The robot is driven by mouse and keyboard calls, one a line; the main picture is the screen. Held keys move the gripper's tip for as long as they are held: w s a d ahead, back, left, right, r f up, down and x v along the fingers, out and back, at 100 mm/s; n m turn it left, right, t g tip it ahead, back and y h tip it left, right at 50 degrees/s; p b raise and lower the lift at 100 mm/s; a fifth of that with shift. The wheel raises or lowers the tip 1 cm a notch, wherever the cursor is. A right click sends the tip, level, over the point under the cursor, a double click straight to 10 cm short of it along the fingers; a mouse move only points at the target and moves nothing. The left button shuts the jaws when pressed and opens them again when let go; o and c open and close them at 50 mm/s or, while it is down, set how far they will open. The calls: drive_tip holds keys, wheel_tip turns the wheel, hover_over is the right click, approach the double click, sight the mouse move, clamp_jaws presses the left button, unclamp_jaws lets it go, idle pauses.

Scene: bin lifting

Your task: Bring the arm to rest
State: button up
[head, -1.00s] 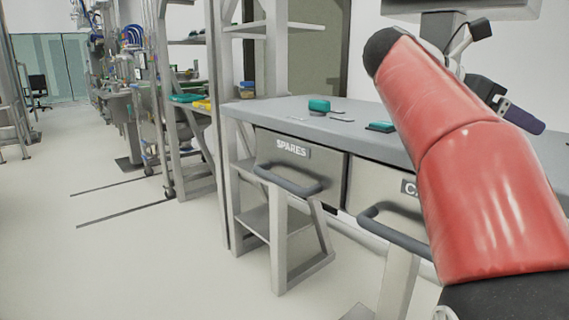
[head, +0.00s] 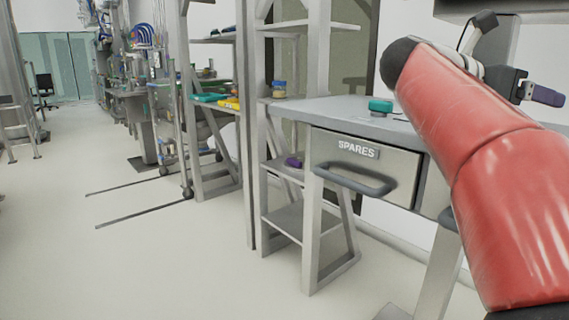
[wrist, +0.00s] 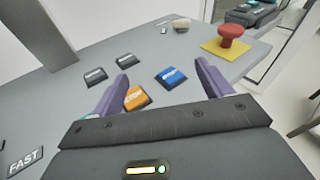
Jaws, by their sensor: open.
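My red arm (head: 497,165) crosses the right side of the head view, raised in front of the bench. My gripper (head: 547,95) shows partly at its far end, with one purple finger visible. In the wrist view my gripper (wrist: 162,70) has its two purple fingers wide apart with nothing held between them.
A grey bench (head: 335,108) with a SPARES drawer (head: 365,165) stands close ahead. Shelving (head: 215,110) lies left of it. Pale floor (head: 120,265) is open at left.

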drive_tip(key=w+a+r+n+t+y, duration=0.1)
drive_tip(key=w+a+r+n+t, duration=0.15)
drive_tip(key=n+t, duration=0.6)
drive_tip(key=w+a+r+n+t+y, duration=0.1)
drive_tip(key=w+a+n+t, duration=0.2)
drive_tip(key=n+t, duration=0.55)
drive_tip(key=s+a+f+n+y, duration=0.2)
drive_tip(key=a+f+n+y, duration=1)
drive_tip(key=n, duration=0.8)
drive_tip(key=s+a+f+n+g+y, duration=0.25)
drive_tip(key=s+f+n, duration=0.2)
drive_tip(key=f, duration=0.35)
drive_tip(key=s+a+f+n+g+y, duration=0.2)
drive_tip(key=s+a+f+n+g, duration=0.25)
drive_tip(key=f, duration=0.25)
drive_tip(key=s+d+f+n+g+h, duration=0.2)
drive_tip(key=s+f+n+g, duration=0.3)
drive_tip(key=s+f, duration=0.6)
wheel_tip(320, 180, down, 3)
drive_tip(key=shift+s+d+f+n+g+h, duration=0.1)
drive_tip(key=shift+s+d+n+g+h, duration=0.2)
drive_tip(key=shift+d+g, duration=0.2)
drive_tip(key=shift+w, duration=0.1)
